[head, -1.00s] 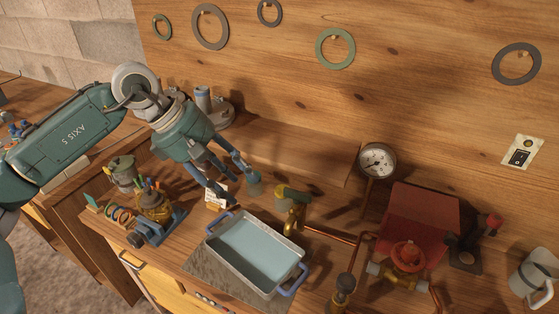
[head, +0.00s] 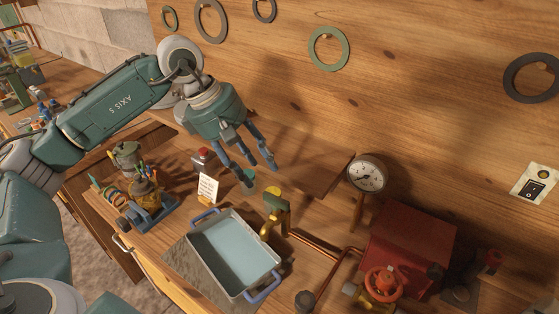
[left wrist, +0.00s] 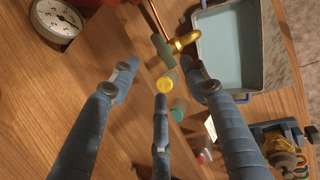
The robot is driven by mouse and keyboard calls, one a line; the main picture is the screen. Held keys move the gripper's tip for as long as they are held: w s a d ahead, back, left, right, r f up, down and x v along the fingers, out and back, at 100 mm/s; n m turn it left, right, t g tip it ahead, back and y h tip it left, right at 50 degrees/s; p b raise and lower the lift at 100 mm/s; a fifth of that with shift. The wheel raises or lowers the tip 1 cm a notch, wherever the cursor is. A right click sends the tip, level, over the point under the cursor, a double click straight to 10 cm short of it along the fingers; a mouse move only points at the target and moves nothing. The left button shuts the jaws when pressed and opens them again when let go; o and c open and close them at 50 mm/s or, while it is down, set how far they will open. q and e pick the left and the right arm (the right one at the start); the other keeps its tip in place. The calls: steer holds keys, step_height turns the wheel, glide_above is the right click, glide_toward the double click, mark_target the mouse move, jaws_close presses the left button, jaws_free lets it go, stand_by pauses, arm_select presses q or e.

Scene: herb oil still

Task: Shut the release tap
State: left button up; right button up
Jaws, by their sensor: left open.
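A brass tap with a green handle (head: 276,204) stands on the bench beside the back right side of the grey tray (head: 282,264). In the left wrist view the tap's green handle (left wrist: 162,50) and its brass body (left wrist: 186,40) show ahead of the fingers. My left gripper (head: 248,165) is open and empty, above the bench, to the left of the tap and apart from it. My right gripper is not in view.
A dial gauge (head: 367,174), a red box (head: 412,238) and a red handwheel valve (head: 384,281) stand right of the tap, with copper pipe (head: 316,245) between. A small card (head: 208,188) and a red-capped bottle (head: 202,160) stand to the left.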

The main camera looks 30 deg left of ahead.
mark_target(276, 197)
arm_select(q)
steer(key=p+x, duration=0.2)
steer(key=x, duration=0.4)
steer(key=shift+f, duration=0.45)
steer(key=p+x, duration=0.1)
steer(key=x, duration=0.2)
steer(key=shift+w+d, duration=0.15)
steer(key=shift+d, duration=0.05)
steer(key=shift+f, duration=0.35)
steer(key=c, duration=1)
steer(key=shift+w, duration=0.1)
jaws_close()
steer(key=o, duration=1)
jaws_free()
steer(key=shift+r, duration=0.1)
steer(key=v, duration=1.2)
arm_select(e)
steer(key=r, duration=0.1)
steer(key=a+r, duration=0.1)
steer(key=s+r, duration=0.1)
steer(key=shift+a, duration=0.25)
